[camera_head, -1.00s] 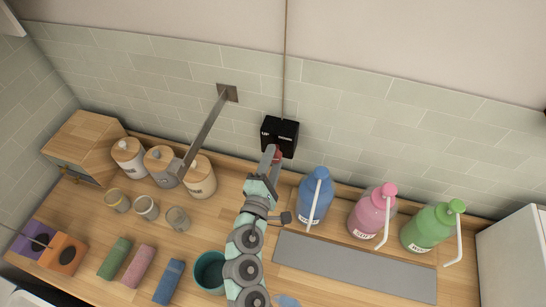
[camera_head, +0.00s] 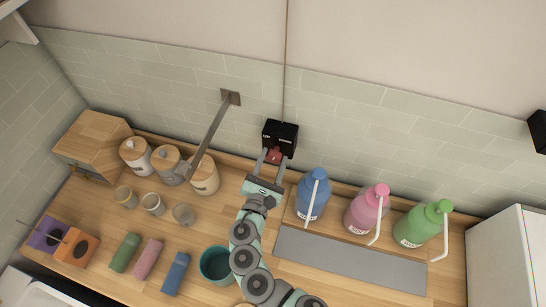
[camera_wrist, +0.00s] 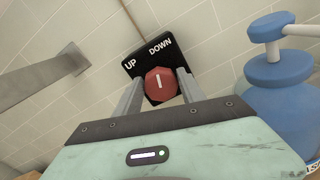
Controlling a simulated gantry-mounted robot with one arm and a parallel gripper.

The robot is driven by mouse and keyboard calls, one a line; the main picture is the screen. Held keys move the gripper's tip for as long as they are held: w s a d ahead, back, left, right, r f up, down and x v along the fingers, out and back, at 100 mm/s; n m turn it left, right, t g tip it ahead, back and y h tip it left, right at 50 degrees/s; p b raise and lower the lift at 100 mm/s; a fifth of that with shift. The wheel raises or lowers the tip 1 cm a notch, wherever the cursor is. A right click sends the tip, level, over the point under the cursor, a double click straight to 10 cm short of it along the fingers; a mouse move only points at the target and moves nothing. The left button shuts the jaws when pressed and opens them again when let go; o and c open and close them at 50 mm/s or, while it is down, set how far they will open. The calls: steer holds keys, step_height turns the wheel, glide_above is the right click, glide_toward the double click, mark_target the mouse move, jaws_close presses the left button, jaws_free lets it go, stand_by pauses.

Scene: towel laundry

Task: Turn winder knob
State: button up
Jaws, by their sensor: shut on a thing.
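The winder is a black box (camera_head: 283,132) on the tiled wall. In the wrist view its black face (camera_wrist: 141,63) reads UP at the left and DOWN at the right. Its red knob (camera_wrist: 160,83) carries a short white line, close to upright in that view. The knob also shows in the head view (camera_head: 274,156). My gripper (camera_wrist: 158,88) has one finger on each side of the knob and is shut on it. The fingers partly cover the lower sides of the box.
A grey metal bar (camera_head: 212,132) juts from the wall left of the winder. A blue pump bottle (camera_head: 311,197) stands close at the right, then pink (camera_head: 366,212) and green (camera_head: 423,226) ones. Lidded canisters (camera_head: 203,178) stand left. A thin cord (camera_head: 286,62) runs up from the winder.

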steer(key=shift+a+n+p, duration=0.1)
steer(key=shift+n+p, duration=0.3)
steer(key=shift+n, duration=1.3)
steer(key=o, duration=1.3)
steer(key=shift+o, duration=0.2)
steer(key=shift+s, duration=0.1)
steer(key=b+v, duration=0.2)
steer(key=v, duration=0.8)
steer(key=shift+s+b, duration=0.3)
steer(key=shift+b, duration=0.05)
steer(key=shift+a, duration=0.1)
